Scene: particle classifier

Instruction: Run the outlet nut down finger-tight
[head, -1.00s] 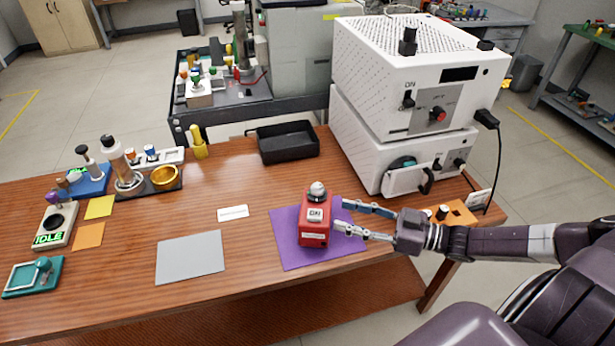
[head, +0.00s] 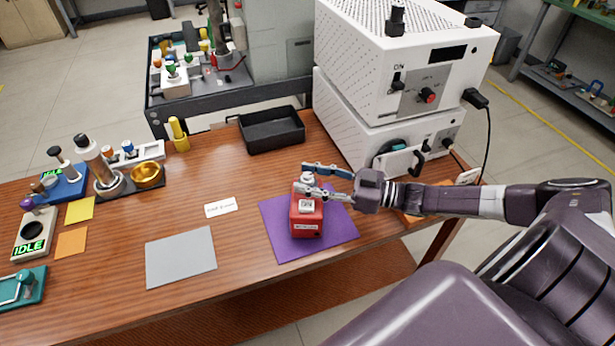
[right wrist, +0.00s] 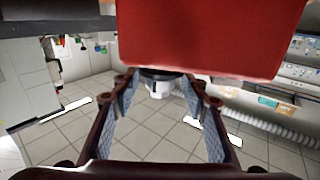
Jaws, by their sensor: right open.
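A red box-shaped unit (head: 306,220) with a white label stands upright on a purple mat (head: 272,240). A pale metal fitting, apparently the outlet nut (head: 307,177), sits on its top. My right gripper (head: 303,178) comes in from the right at the height of this fitting. Its two fingers are spread, one on the far side of the fitting and one on the near side. In the right wrist view the red unit (right wrist: 210,35) fills the top, and the pale fitting (right wrist: 158,89) shows between the open fingers (right wrist: 163,88), with gaps visible. My left gripper is not in view.
A white two-tier instrument (head: 385,95) stands behind and right of the mat. A black tray (head: 272,130) lies at the back. A grey mat (head: 181,257) and a white card (head: 221,207) lie to the left. The table between them is clear.

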